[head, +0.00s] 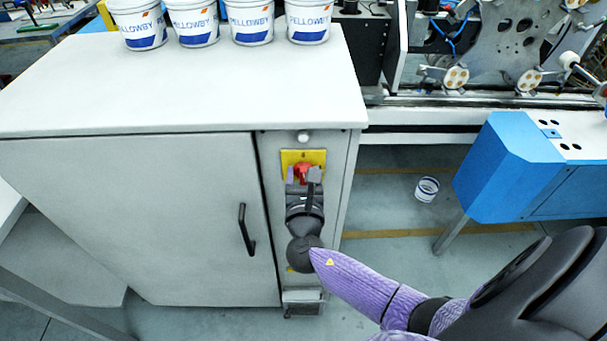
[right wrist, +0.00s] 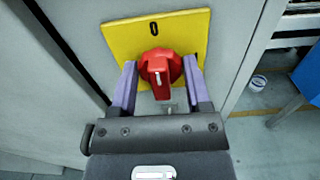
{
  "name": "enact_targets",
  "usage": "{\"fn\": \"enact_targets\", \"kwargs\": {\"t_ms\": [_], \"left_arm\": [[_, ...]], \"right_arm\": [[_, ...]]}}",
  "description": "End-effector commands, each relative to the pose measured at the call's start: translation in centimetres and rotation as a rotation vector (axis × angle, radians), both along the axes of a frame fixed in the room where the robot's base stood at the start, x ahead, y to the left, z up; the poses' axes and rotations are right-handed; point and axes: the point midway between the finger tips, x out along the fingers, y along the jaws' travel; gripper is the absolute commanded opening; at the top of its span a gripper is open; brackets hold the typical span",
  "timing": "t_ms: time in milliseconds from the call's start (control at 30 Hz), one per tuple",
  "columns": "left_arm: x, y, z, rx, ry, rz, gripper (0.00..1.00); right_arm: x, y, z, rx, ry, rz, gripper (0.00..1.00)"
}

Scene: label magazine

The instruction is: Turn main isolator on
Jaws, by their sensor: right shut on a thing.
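The main isolator is a red rotary knob (head: 304,170) on a yellow square plate (head: 291,157), on the narrow right panel of the grey cabinet front. In the right wrist view the red knob (right wrist: 160,72) shows close up, with a "0" at the top of the yellow plate (right wrist: 121,37) and a partly hidden dark mark at its right edge. A small white line runs along the knob's grip. My right gripper (head: 303,175) has its purple fingers on either side of the knob, shut on it; it also shows in the wrist view (right wrist: 160,84). My left gripper is out of view.
The grey cabinet (head: 130,215) has a door with a black handle (head: 246,229) left of the isolator. Several white tubs (head: 252,22) stand on its top. A blue machine unit (head: 510,165) stands at the right. A small white tub (head: 427,189) is on the floor.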

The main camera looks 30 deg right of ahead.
Motion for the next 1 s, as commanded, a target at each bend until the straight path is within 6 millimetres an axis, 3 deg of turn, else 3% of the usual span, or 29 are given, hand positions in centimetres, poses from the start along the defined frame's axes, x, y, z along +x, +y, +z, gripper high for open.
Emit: {"fn": "enact_targets", "kwargs": {"t_ms": [267,1000], "left_arm": [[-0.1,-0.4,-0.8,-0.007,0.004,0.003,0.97],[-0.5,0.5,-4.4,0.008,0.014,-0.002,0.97]], "right_arm": [[0.0,-0.1,-0.2,0.119,-0.073,-0.001,0.03],[-0.2,-0.2,-0.5,0.711,-0.435,-0.001,0.03]]}}
